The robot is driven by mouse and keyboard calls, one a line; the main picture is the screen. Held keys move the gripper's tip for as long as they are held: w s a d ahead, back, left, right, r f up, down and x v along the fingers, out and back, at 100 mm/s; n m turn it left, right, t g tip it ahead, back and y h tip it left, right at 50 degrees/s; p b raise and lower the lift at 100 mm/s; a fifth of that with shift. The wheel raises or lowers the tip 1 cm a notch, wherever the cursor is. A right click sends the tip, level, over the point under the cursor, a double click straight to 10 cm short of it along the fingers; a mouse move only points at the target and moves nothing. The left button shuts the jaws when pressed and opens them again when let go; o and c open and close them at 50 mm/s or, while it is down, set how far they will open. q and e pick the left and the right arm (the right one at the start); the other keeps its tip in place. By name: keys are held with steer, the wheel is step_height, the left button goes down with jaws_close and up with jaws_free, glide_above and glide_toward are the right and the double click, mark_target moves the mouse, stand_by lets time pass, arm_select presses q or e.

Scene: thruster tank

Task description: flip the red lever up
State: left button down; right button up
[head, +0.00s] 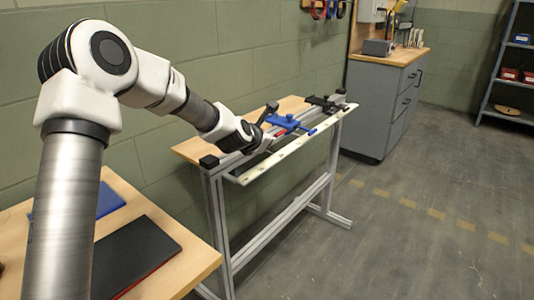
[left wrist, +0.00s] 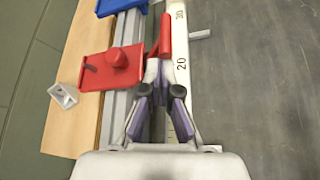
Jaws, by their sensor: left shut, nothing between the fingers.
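The red lever (left wrist: 165,36) shows in the left wrist view as a short red bar beside the white ruler strip, at the right of its red clamp plate (left wrist: 98,72). In the head view only a bit of the red lever (head: 281,134) shows past my gripper. My left gripper (left wrist: 159,72) is shut and empty, its tips at the near end of the lever. I cannot tell whether they touch it. In the head view my left gripper (head: 264,143) is over the front rail of the bench. My right gripper is not in view.
A blue clamp (head: 287,122) and a black clamp (head: 325,104) sit farther along the rail. The ruler strip (left wrist: 181,75) runs along the bench's front edge. A small grey bracket (left wrist: 63,95) lies on the wooden top. The floor (head: 400,230) in front is clear.

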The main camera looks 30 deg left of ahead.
arm_select(q)
steer(key=shift+w+a+r, duration=0.1)
steer(key=shift+a+r, duration=0.15)
steer(key=shift+a, duration=0.1)
steer(key=shift+r, duration=0.1)
